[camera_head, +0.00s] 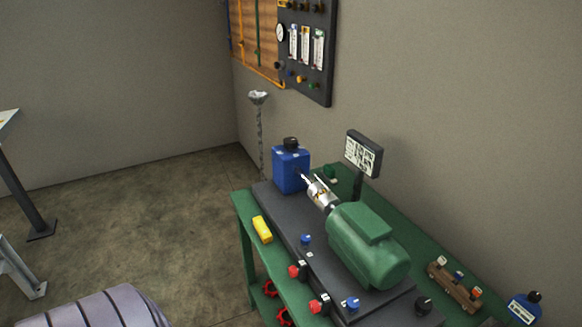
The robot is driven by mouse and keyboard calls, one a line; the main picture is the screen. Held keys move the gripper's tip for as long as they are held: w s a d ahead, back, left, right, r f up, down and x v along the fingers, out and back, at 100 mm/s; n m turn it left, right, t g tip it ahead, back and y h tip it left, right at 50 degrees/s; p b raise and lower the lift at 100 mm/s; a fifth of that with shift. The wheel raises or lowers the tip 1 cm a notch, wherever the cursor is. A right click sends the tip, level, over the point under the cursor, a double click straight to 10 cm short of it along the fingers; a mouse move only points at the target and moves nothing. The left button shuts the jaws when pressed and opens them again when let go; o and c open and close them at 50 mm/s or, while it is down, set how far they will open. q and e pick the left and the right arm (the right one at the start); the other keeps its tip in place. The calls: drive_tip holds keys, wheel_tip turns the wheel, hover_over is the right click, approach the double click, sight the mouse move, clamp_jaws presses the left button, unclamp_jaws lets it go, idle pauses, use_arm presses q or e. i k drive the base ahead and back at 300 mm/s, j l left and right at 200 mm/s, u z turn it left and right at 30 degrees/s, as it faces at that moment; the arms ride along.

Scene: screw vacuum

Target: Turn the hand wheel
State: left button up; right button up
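Two red hand wheels show low at the front left side of the green bench, one (270,288) a little above the other (285,317). They sit below the bench top, and the lower one is partly cut off by the bottom edge of the picture. I cannot tell which one the task means. The green bench (241,208) carries a green motor (368,246) joined by a metal coupling (322,194) to a blue pump block (291,170). Neither of my grippers is in view.
A yellow block (262,229) and red and blue knobs lie along the bench's near side. A small display panel (364,153) stands behind the motor. A dark gauge panel (306,50) hangs on the wall. A ribbed grey shape (100,310) fills the bottom left.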

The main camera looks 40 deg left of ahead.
sight(290, 143)
drive_tip(key=j+z, duration=0.2)
drive_tip(key=j, duration=2.25)
drive_tip(key=i, duration=0.05)
